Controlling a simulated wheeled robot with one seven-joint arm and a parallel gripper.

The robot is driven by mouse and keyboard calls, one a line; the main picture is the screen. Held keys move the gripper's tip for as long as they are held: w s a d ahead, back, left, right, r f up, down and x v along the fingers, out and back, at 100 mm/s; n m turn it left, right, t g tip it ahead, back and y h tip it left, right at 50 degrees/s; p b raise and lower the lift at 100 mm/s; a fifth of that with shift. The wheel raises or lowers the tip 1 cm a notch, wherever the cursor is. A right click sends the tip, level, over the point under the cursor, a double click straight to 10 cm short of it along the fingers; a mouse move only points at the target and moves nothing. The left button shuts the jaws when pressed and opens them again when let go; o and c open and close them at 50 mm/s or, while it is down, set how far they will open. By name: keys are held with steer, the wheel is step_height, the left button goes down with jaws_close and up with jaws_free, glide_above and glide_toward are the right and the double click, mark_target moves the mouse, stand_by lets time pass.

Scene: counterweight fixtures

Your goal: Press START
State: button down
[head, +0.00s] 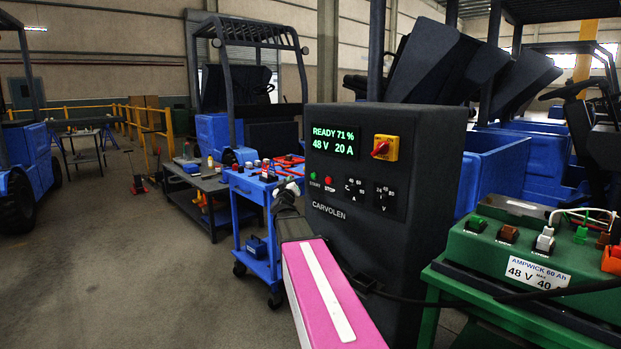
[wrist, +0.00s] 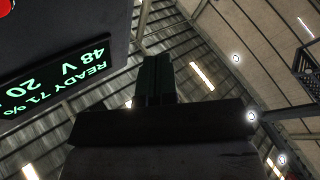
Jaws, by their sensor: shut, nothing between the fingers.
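The green START button (head: 313,175) is on the front of the dark charger cabinet (head: 355,255), under the lit display (head: 333,141). The red STOP button (head: 329,183) is just to its right. My gripper (head: 289,186) is shut and empty, just left of the buttons in the head view. A gap shows in the picture between it and START; the depth between them is hard to judge. In the wrist view my dark fingers (wrist: 156,80) point up the picture, with the display (wrist: 60,75) upside down at the left. START is not visible there.
A yellow-and-red rotary switch (head: 385,148) and two selector dials sit right of the buttons. A blue cart (head: 250,187) stands close behind my gripper. A green battery bench (head: 530,262) with a cable is at the right. The floor at the left is mostly clear.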

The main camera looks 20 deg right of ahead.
steer(key=w+d, duration=0.3)
steer(key=d, duration=0.5)
stand_by(0.4)
steer(key=shift+d, duration=0.25)
stand_by(1.8)
steer(key=shift+w+d, duration=0.15)
steer(key=shift+d, duration=0.1)
steer(key=shift+w+d, duration=0.2)
steer(key=shift+d, duration=0.3)
stand_by(1.0)
steer(key=shift+a, duration=0.1)
steer(key=shift+s+a, duration=0.35)
steer(key=shift+a, duration=0.45)
steer(key=shift+a, duration=0.1)
steer(key=shift+s+a, duration=0.3)
steer(key=shift+a, duration=0.45)
steer(key=shift+s+a, duration=0.25)
steer(key=shift+a, duration=0.5)
steer(key=shift+s+a, duration=0.3)
steer(key=shift+a, duration=0.45)
